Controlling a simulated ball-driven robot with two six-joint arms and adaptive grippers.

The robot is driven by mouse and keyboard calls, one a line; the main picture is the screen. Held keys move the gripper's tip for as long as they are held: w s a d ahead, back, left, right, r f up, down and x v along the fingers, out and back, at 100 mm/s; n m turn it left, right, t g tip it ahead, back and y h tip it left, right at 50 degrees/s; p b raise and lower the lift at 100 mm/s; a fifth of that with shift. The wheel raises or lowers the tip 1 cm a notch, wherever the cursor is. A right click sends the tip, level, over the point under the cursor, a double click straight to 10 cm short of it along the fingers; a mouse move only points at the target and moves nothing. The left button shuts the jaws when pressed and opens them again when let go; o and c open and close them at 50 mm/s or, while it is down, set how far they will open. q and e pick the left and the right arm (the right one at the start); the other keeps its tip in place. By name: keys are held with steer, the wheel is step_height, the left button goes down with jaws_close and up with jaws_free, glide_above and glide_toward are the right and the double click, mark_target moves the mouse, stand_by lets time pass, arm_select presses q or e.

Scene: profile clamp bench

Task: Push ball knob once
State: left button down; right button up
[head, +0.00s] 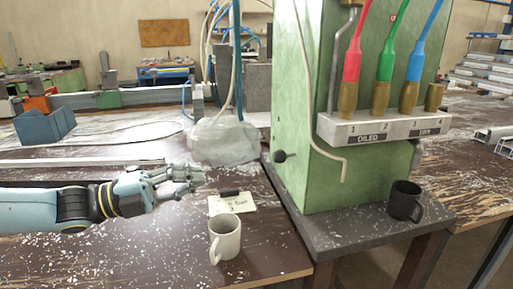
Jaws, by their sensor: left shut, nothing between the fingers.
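The ball knob (280,156) is a small black ball on the left side of the green machine housing (305,100), low down near its base. My left gripper (200,177) reaches in from the left over the bench. It is shut and empty, with its fingers pointing right toward the knob. A clear gap lies between the fingertips and the knob, so they do not touch. My right gripper does not show.
A clear plastic bag (223,142) lies behind the hand. A black mug (405,201) stands on the dark plinth (345,229). A blue bin (45,126) sits far left.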

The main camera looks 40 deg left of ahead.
arm_select(q)
steer(key=b, duration=0.6)
glide_toward(274, 155)
steer(key=x, duration=0.6)
steer(key=shift+a+b, duration=0.2)
steer(key=shift+b, duration=0.15)
steer(key=shift+w+d, duration=0.3)
steer(key=shift+w, duration=0.1)
steer(key=shift+w+d, duration=0.1)
steer(key=shift+w, duration=0.05)
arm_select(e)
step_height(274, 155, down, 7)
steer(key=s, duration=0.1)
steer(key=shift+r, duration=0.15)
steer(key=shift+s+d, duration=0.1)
